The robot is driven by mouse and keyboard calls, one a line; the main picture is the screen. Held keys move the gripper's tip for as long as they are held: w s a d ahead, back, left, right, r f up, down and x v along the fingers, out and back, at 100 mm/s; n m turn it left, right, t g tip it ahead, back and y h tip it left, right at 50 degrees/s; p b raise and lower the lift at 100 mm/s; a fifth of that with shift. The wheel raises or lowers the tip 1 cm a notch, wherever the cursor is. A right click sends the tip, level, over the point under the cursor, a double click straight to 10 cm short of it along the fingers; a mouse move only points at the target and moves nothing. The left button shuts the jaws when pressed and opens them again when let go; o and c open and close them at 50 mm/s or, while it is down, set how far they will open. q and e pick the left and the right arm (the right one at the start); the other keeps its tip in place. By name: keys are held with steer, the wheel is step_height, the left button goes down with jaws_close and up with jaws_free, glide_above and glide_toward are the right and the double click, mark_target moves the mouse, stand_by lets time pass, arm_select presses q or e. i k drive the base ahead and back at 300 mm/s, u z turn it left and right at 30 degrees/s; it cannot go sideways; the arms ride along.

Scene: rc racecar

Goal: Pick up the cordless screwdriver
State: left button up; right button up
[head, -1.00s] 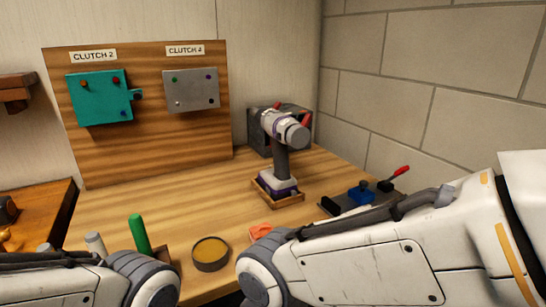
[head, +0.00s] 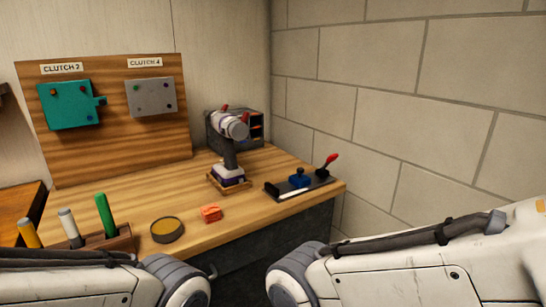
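The cordless screwdriver (head: 231,150) stands upright on the wooden workbench. Its body is white and grey, its handle is dark, and its purple-and-white base sits in a small wooden holder (head: 229,184). My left arm comes in at the lower left and my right arm at the lower right. Both arms are in front of the bench, well apart from the screwdriver. Neither gripper's fingers show.
A grey organizer box (head: 255,121) stands behind the screwdriver. A black fixture with a blue part and red lever (head: 300,181) lies to its right. An orange block (head: 210,213), a round tin (head: 167,230) and a rack of handled tools (head: 106,243) are near the front. A brick wall bounds the right.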

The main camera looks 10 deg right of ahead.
mark_target(228, 173)
steer(key=z, duration=1.3)
steer(key=i, duration=0.7)
steer(key=u, duration=2)
